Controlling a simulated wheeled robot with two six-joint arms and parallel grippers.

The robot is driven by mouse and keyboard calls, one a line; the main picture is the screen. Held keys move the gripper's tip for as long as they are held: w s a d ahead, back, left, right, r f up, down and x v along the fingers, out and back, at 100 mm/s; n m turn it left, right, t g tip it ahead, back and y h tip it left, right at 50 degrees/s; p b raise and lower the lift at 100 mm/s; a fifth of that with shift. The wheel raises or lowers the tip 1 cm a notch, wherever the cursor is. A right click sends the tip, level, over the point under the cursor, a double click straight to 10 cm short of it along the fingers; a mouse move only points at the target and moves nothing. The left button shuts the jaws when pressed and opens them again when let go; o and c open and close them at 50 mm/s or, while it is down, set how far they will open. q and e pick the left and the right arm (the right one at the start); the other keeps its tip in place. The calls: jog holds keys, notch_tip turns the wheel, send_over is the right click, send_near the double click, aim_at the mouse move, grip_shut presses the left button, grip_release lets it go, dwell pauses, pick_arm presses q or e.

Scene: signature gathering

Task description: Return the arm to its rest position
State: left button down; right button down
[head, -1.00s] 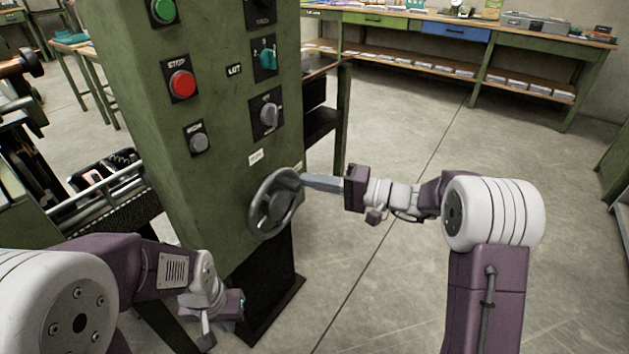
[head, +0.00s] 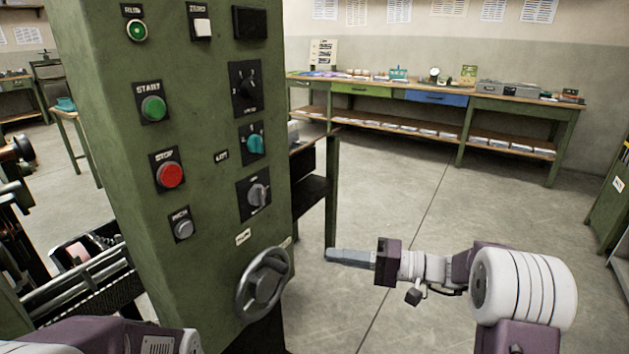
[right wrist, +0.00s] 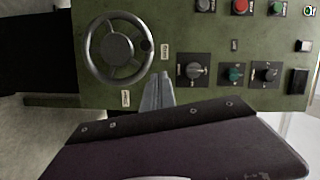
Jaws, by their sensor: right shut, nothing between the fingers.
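My right gripper (head: 352,258) is shut and empty. It points left in the head view, in the open air to the right of the green control cabinet (head: 205,220), apart from it. In the right wrist view its closed fingers (right wrist: 157,92) show in front of the cabinet, between the handwheel and a rotary switch. The grey handwheel (head: 263,284) is on the lower part of the cabinet; it also shows in the right wrist view (right wrist: 117,47). My left arm (head: 110,338) shows only in part at the bottom left; its gripper is out of the picture.
The cabinet face carries a green button (head: 153,107), a red button (head: 170,174) and several rotary switches. A long workbench (head: 440,100) stands along the back wall. A slatted machine part (head: 85,285) is at the left. The floor (head: 440,205) right of the cabinet is clear.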

jog(key=s+a+n+g, duration=0.2)
jog(key=s+a+g, duration=0.1)
jog(key=s+a, duration=0.25)
jog(key=s+a+f+n+g+h, duration=0.2)
jog(key=s+f+g+h, duration=0.3)
jog(key=s+f, duration=0.55)
jog(key=s+d+f+m+t+h, duration=0.1)
jog(key=s+d+f+h, duration=0.35)
jog(key=d, duration=0.25)
jog(key=s+d+f+t+h, duration=0.1)
jog(key=s+d+f+h, duration=0.2)
jog(key=d+f+h, duration=0.3)
jog(key=w+d+r+m+p, duration=0.1)
jog(key=r+p, duration=1.6)
jog(key=w+d+r+m+t+p, duration=0.1)
jog(key=w+d+r+p, duration=0.1)
jog(key=r+p, duration=1.5)
jog(key=shift+w+d+r+h, duration=0.15)
jog(key=shift+w+r+h, duration=0.1)
jog(key=shift+r+h, duration=0.2)
